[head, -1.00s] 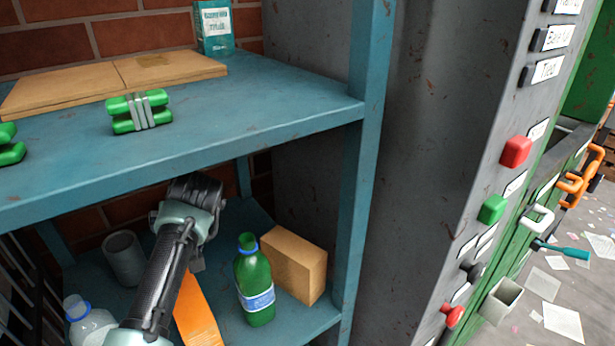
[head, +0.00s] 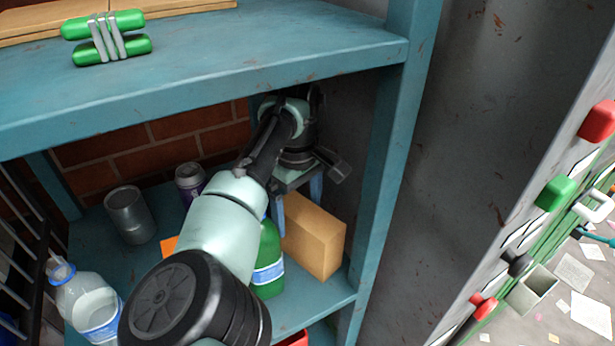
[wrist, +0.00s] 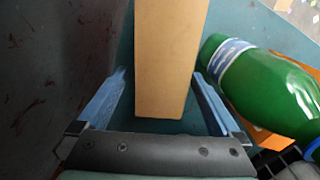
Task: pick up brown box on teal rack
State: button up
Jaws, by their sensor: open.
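The brown box (head: 313,238) stands on the lower shelf of the teal rack (head: 375,170), near its right post. My gripper (head: 297,200) is above the box at its back left side, pointing down. In the wrist view the brown box (wrist: 165,65) lies between the two blue fingers of my gripper (wrist: 160,100), which are open with a gap on each side. The fingers do not appear to touch the box. The green bottle (head: 268,262) stands just left of the box, partly hidden by my arm. It also shows close to the right finger in the wrist view (wrist: 265,85).
A clear bottle (head: 88,302), a grey cup (head: 130,215) and a dark can (head: 190,180) stand further left on the lower shelf. The upper shelf (head: 250,50) overhangs my arm and holds a green bundle (head: 106,38). A grey wall (wrist: 55,60) is close to the left finger.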

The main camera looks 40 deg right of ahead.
notch_tip(320, 180, down, 7)
jog(key=shift+r+b, duration=0.1)
jog(key=shift+b, duration=0.4)
jog(key=c, duration=1.4)
